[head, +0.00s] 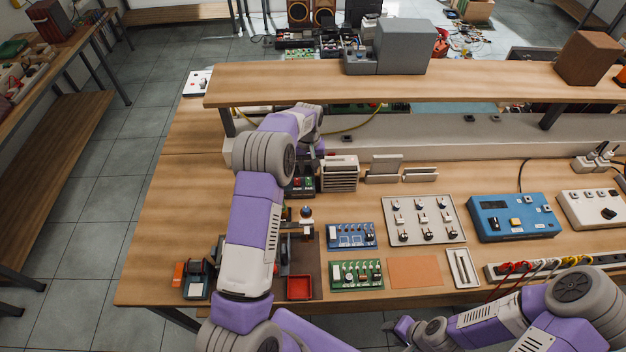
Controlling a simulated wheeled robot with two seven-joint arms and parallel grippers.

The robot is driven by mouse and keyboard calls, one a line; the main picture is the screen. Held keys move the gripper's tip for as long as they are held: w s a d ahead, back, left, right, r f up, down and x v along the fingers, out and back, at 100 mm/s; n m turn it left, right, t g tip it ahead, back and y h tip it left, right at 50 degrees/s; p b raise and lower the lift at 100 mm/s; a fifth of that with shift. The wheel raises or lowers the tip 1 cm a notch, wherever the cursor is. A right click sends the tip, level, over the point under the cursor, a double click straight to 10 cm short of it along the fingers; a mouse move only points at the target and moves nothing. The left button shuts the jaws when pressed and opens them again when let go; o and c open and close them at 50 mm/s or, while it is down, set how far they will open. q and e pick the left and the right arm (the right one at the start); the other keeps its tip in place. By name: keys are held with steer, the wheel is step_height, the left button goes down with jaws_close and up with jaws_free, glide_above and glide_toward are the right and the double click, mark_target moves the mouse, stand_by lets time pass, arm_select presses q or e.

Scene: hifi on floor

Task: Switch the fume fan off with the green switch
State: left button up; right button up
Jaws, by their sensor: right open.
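The fume fan is probably the pale box with a slatted grille (340,174) on the bench below the shelf. Just left of it stands a small dark switch box (301,187) with red and green parts, partly hidden by my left arm. The green switch (308,183) seems to be on it, too small to tell its position. My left gripper (316,160) is above and behind this box, close to the grille box; its fingers are mostly hidden and I cannot tell contact. My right gripper (398,327) is open and empty, low in front of the bench edge.
The wooden shelf (450,84) overhangs the back of the bench, carrying a grey box (403,46). Circuit boards (351,235), a switch panel (424,220), a blue instrument (512,217) and a red tray (300,288) lie on the bench.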

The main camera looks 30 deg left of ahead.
mark_target(309, 184)
arm_select(q)
steer(key=shift+w+f, duration=0.1)
steer(key=shift+f, duration=0.4)
steer(key=f, duration=0.6)
steer(key=shift+s, duration=0.2)
steer(key=shift+s+f, duration=0.1)
steer(key=shift+c, duration=0.5)
jaws_close()
